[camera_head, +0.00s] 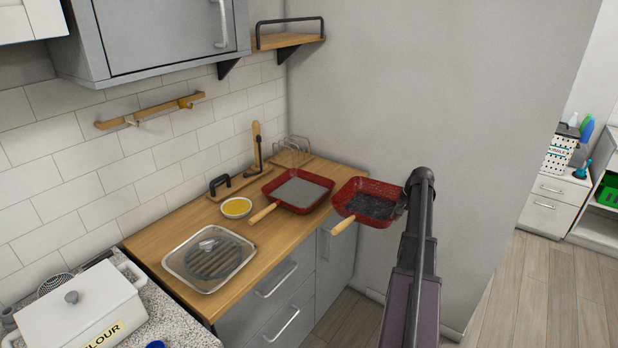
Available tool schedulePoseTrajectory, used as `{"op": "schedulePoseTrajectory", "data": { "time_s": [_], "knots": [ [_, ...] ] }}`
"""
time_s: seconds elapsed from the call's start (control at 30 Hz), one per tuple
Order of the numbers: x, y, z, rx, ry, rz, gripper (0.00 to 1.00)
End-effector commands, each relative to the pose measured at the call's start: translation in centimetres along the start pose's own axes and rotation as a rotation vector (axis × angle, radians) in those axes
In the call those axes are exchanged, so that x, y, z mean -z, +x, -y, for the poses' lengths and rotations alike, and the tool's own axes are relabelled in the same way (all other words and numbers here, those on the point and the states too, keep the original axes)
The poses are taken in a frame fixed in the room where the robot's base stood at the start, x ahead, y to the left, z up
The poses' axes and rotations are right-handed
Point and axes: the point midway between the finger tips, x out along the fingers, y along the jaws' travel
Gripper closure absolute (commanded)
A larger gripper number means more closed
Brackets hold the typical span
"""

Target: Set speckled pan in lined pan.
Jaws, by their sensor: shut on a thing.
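The speckled pan (380,187) is a square red pan with a dark, mottled inside and a pale wooden handle pointing to the lower left. My gripper (402,203) is at its right rim, shut on it, and holds it in the air just off the right edge of the counter; the fingertips are hard to make out. The lined pan (298,191) is a square red pan with a flat grey inside and a wooden handle. It stands on the wooden counter, left of the speckled pan and apart from it. It looks empty.
A yellow-filled bowl (236,208), a glass-lidded dish (209,258), a wooden board (240,183) and a wire rack (291,151) are on the counter (150,238). A grey wall (420,90) rises behind the speckled pan. A wooden shelf (290,41) is above.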

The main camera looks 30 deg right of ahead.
Motion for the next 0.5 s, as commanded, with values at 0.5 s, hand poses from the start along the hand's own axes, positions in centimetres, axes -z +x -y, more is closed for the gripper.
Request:
{"op": "schedulePoseTrajectory", "data": {
  "time_s": [0.5],
  "knots": [
    [-0.2, 0.13, 0.55, 0.003, -0.006, 0.002, 1.0]
  ]
}}
